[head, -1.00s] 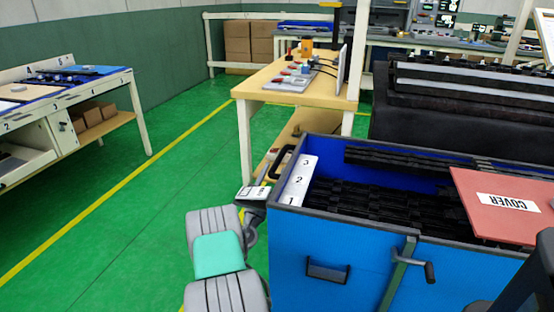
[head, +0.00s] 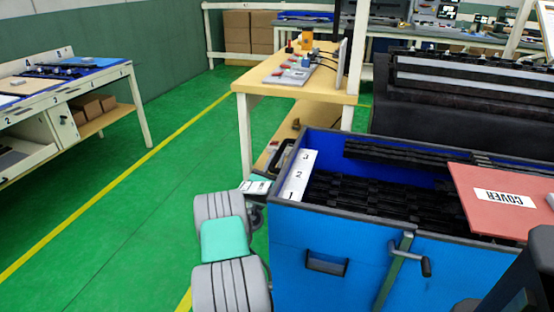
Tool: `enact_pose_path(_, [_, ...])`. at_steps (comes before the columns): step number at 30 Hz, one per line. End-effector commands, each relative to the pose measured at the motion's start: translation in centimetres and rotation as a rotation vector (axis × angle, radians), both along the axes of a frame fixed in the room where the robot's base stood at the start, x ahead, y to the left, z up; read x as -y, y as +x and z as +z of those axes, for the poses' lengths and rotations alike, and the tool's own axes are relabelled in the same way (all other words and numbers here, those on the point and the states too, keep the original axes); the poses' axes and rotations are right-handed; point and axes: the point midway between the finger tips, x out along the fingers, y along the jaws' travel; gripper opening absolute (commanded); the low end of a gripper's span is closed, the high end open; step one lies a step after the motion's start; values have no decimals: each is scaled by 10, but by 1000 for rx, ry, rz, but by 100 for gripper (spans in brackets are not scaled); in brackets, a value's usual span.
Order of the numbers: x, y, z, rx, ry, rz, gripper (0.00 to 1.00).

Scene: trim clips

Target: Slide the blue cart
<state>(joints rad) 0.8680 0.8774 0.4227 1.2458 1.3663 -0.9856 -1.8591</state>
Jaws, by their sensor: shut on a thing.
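The blue cart (head: 292,240) stands at the right, with a dark rim, a recessed grip on its front panel and a crank handle (head: 426,266). Black ribbed parts (head: 400,190) lie inside it. A white strip numbered 1 to 3 (head: 298,177) is at its left end. A red board marked COVER (head: 510,202) lies over its right part. My gripper (head: 257,212) is at the cart's left side, partly hidden by my arm and the cart. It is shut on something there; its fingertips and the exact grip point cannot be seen.
A wooden table (head: 270,80) with small devices stands just behind the cart's left end. A workbench (head: 75,110) is along the left wall. Black racks (head: 470,95) stand behind the cart. The green floor (head: 130,230) between workbench and cart is clear.

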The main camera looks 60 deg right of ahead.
Motion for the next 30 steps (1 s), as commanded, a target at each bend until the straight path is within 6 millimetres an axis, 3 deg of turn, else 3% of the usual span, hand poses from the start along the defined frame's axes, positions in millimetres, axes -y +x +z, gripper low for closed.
enact_pose_path(3, [0, 0, 0, 0, 0, 0, 0])
enact_pose_path(30, [0, 0, 0, 0, 0, 0, 0])
